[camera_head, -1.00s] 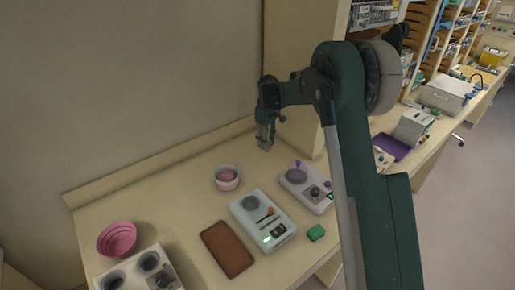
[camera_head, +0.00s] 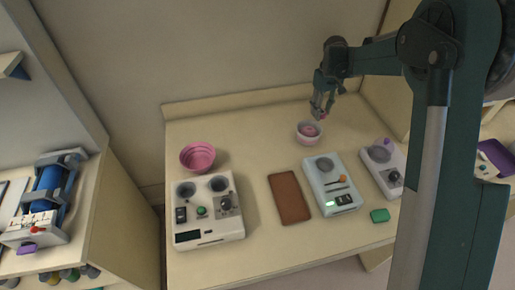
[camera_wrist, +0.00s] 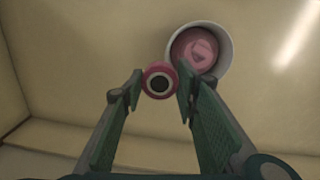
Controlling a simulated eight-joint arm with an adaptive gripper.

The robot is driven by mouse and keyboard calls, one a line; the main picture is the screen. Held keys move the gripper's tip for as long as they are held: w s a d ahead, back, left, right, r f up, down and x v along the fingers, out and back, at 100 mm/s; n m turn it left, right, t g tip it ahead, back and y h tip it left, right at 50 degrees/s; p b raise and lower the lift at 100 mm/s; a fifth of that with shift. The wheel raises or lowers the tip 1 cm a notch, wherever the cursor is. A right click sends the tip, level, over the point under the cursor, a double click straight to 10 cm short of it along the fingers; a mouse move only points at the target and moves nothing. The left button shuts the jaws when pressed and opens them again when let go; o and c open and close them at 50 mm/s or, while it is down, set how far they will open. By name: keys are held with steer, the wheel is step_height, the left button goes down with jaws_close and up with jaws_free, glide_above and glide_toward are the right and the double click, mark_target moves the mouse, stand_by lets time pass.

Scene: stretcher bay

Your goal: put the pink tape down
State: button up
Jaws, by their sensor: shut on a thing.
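The pink tape (camera_wrist: 159,80) is a small ring with a dark centre, held between the fingertips of my gripper (camera_wrist: 159,77). In the head view my gripper (camera_head: 320,108) is above and slightly right of a white bowl (camera_head: 298,138) on the table. The wrist view shows the bowl's white rim (camera_wrist: 229,56) just up and right of the tape, with something pink (camera_wrist: 193,50) inside it. The tape is apart from the table, as far as I can tell; its exact height is unclear.
Table is clear left of the white bowl.

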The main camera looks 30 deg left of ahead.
steer(key=s+a, duration=1.1)
glide_above(257, 148)
steer(key=shift+w, duration=0.1)
steer(key=shift+f, duration=3.05)
steer(key=shift+f, duration=0.1)
steer(key=shift+f, duration=1.8)
steer(key=shift+f, duration=0.1)
